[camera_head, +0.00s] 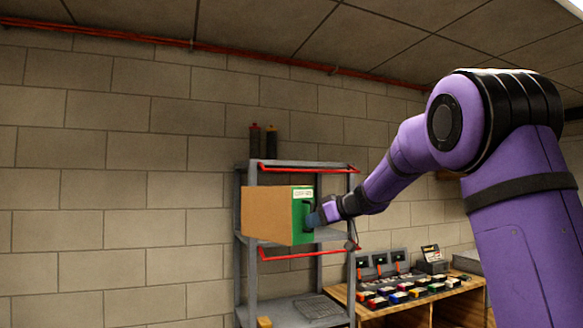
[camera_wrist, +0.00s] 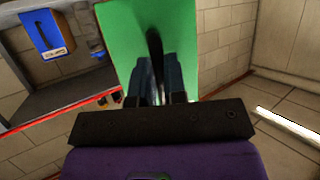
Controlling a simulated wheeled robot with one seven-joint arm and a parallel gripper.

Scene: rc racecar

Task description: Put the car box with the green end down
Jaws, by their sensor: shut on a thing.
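The car box (camera_head: 272,213) is a brown carton with a green end and a white label, seen in the head view in front of the grey metal shelf. Its green end faces right, toward my arm. My gripper (camera_head: 322,215) is shut on the dark handle on that green end. In the wrist view the green end (camera_wrist: 182,37) fills the top middle, and my gripper (camera_wrist: 160,85) has its fingers around the black handle (camera_wrist: 155,50). The head view does not clearly show whether the box touches a shelf board.
The grey shelf (camera_head: 242,265) has red-edged boards and two dark canisters on top. A wooden bench (camera_head: 445,292) with several coloured items stands at the right. The wall left of the shelf is bare.

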